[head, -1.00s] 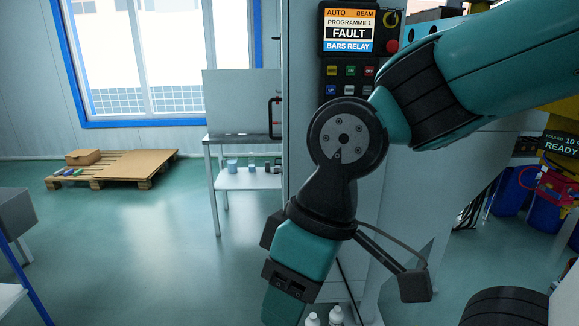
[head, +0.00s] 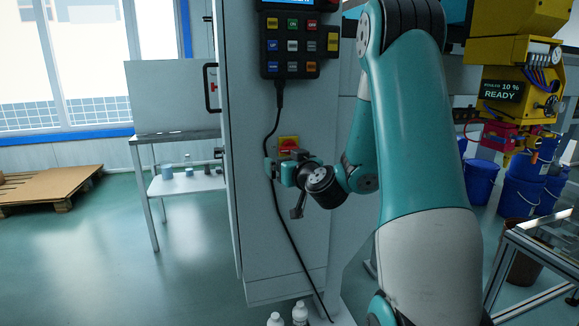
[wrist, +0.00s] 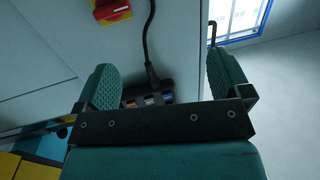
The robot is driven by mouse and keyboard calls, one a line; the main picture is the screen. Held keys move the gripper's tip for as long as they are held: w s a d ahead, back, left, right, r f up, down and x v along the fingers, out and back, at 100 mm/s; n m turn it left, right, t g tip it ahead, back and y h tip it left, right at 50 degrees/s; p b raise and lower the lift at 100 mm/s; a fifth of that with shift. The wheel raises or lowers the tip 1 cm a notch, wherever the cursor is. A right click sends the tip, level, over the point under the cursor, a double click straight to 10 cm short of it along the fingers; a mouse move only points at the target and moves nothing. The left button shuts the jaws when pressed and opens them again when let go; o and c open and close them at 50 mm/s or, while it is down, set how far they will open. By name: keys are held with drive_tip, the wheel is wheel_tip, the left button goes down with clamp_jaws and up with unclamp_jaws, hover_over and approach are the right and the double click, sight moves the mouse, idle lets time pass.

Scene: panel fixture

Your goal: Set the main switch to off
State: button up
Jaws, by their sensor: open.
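The main switch (head: 288,144) is a red rotary handle on a yellow plate, on the side of the grey cabinet (head: 245,215). In the wrist view the switch (wrist: 111,9) is at the top edge, partly cut off; its red handle looks roughly crosswise. I cannot read any position marks. My gripper (head: 272,168) is just below the switch in the head view, close to the cabinet face. In the wrist view my gripper (wrist: 165,78) has its two teal fingers wide apart with nothing between them. The switch is outside that gap, up and left, apart from the fingers.
A button keypad (head: 290,46) hangs above the switch, and its black cable (head: 274,200) runs down past my gripper. A red-black door handle (head: 210,88) is at the left. White bottles (head: 300,312) stand at the cabinet's foot.

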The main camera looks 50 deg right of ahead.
sight(290, 148)
drive_tip(key=s+d+f+m+g+h, duration=0.1)
drive_tip(key=s+d+m+h, duration=0.15)
drive_tip(key=d, duration=0.25)
drive_tip(key=shift+n, duration=0.45)
drive_tip(key=p+x, duration=1.5)
drive_tip(key=x, duration=0.1)
drive_tip(key=shift+w+r+p, duration=0.1)
drive_tip(key=shift+w+p, duration=0.05)
drive_tip(key=shift+p, duration=0.15)
drive_tip(key=shift+w+d+h, duration=0.25)
drive_tip(key=shift+w+d, duration=0.1)
drive_tip(key=shift+w, duration=0.1)
drive_tip(key=c, duration=0.9)
